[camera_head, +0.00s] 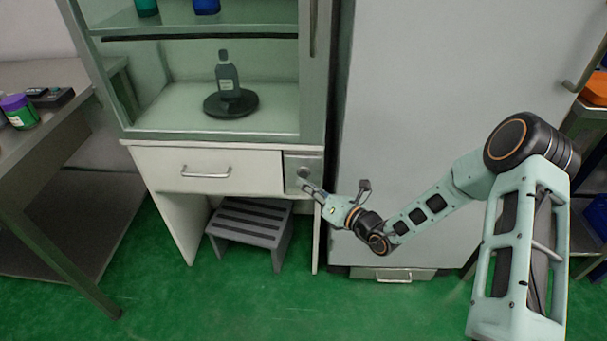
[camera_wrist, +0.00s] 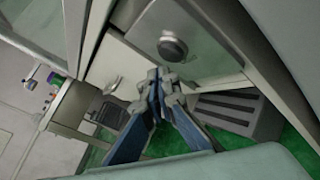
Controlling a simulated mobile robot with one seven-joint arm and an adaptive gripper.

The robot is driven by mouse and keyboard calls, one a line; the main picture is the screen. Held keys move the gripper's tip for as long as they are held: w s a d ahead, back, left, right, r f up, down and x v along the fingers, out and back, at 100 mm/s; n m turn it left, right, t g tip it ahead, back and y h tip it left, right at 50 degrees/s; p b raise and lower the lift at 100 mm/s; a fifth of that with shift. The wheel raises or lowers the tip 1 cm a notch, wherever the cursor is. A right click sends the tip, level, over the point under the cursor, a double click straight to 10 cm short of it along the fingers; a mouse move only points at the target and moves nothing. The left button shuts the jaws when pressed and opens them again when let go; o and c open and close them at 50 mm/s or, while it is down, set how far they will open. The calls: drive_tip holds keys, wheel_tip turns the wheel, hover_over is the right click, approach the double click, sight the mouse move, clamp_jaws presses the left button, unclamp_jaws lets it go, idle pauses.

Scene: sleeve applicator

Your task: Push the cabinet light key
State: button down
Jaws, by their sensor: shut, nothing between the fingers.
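The cabinet light key is a round dark button (camera_wrist: 172,46) on a grey metal panel (camera_wrist: 205,50) in the wrist view. In the head view the panel (camera_head: 315,161) is to the right of the white drawer, and the button (camera_head: 303,172) is small there. My gripper (camera_head: 306,187) is shut and empty, with its tips in front of the panel's lower part. In the wrist view my gripper (camera_wrist: 166,80) has its tips together, just below the button in the picture. I cannot tell whether they touch the panel.
Above the drawer (camera_head: 205,170) is a cabinet shelf with a dark bottle (camera_head: 227,76) on a round black base (camera_head: 231,104). A grey step stool (camera_head: 247,222) stands below. A tall grey door (camera_head: 440,70) is to the right. The green floor in front is clear.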

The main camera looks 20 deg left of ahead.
drive_tip(key=shift+s, duration=0.15)
drive_tip(key=shift+s+d+p, duration=0.25)
drive_tip(key=shift+s+p, duration=0.1)
drive_tip(key=shift+s, duration=0.6)
drive_tip(key=shift+s+d+p, duration=0.25)
drive_tip(key=shift+s+p, duration=0.15)
drive_tip(key=shift+s, duration=0.6)
drive_tip(key=shift+s+d+p, duration=0.25)
drive_tip(key=shift+s+p, duration=0.1)
drive_tip(key=shift+s, duration=0.6)
